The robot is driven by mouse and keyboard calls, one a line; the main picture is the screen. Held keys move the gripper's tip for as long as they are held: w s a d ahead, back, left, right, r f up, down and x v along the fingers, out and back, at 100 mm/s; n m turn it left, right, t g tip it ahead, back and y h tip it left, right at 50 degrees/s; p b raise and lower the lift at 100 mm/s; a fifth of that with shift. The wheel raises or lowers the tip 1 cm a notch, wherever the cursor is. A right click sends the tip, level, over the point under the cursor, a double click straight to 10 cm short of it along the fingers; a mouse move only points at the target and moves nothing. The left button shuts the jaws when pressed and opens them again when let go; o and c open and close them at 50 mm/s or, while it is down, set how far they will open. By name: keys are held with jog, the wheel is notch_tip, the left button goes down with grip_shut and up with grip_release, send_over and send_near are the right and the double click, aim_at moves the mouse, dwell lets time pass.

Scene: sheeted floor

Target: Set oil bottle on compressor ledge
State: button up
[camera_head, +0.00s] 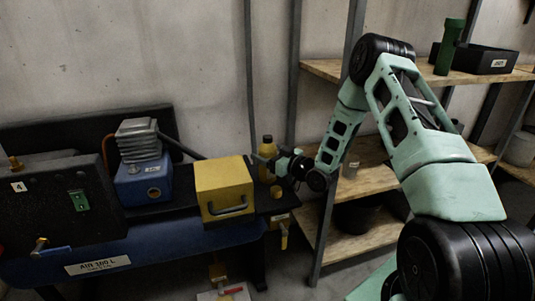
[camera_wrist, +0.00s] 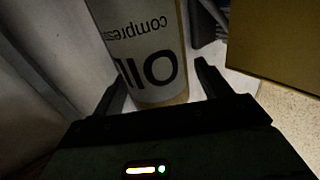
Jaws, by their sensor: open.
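The oil bottle (camera_head: 267,146) is yellow with a dark cap and stands upright at the right end of the compressor, behind my gripper. In the wrist view the bottle (camera_wrist: 150,50) shows a pale label reading "OIL", upside down. My gripper (camera_head: 268,163) is open, and its fingers (camera_wrist: 163,92) lie on either side of the bottle's lower part in that view. I cannot tell whether they touch it.
The yellow box (camera_head: 224,187) with a handle stands left of the bottle, close to my gripper. A blue motor (camera_head: 145,185) and a dark panel (camera_head: 75,205) sit further left. Wooden shelves (camera_head: 365,165) stand right, holding a green bottle (camera_head: 448,47) and a black bin (camera_head: 485,60).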

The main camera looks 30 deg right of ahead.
jog(key=v, duration=1.2)
jog(key=shift+p, duration=0.3)
